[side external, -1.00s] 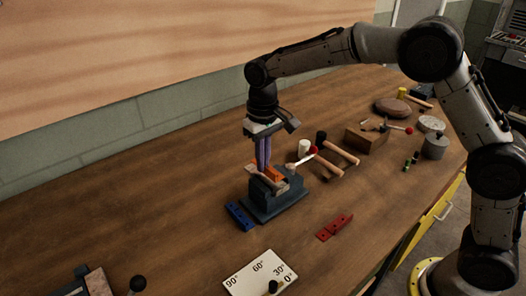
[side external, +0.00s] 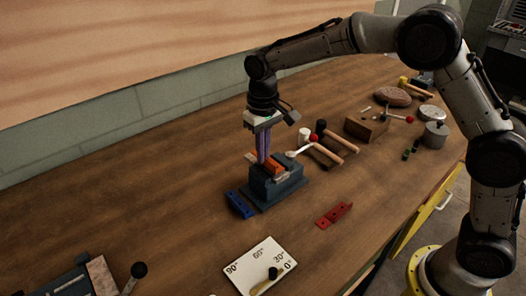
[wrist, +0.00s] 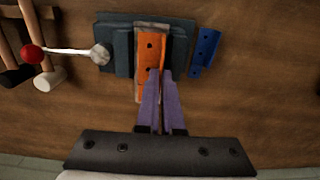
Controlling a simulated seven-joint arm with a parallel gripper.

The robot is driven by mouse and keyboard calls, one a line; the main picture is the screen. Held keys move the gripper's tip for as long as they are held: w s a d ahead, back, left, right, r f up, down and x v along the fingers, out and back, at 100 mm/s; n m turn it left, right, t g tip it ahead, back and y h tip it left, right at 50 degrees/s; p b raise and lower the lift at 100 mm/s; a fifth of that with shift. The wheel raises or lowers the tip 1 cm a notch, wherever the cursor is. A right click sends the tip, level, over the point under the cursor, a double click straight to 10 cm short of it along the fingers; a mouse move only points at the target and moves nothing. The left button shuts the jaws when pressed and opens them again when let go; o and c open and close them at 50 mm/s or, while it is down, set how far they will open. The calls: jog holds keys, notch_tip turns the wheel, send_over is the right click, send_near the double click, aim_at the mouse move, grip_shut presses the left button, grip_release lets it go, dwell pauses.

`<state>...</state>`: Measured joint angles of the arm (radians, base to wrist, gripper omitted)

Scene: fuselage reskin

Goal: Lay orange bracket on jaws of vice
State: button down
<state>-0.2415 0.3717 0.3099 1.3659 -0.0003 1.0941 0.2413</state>
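The orange bracket (wrist: 150,48) is a long piece with dark holes, lined up along the jaws of the blue-grey vice (wrist: 120,52) in the wrist view. In the side view the bracket (side external: 275,168) is at the top of the vice (side external: 277,188), by the pale jaw faces. I cannot tell whether its whole underside touches the jaws. My gripper (wrist: 161,72) points down with its purple fingers close together at the bracket's right edge, and they appear shut on it. The fingers (side external: 265,160) hide part of the bracket in the side view.
A blue bracket (side external: 239,205) lies beside the vice, and a red bracket (side external: 334,215) lies to its right. The vice handle has a red ball (side external: 313,138). Hammers (side external: 338,140) lie behind it. An angle card (side external: 250,265) lies in front.

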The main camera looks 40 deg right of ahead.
jog(key=shift+f, duration=0.7)
jog(key=c, duration=1)
grip_release()
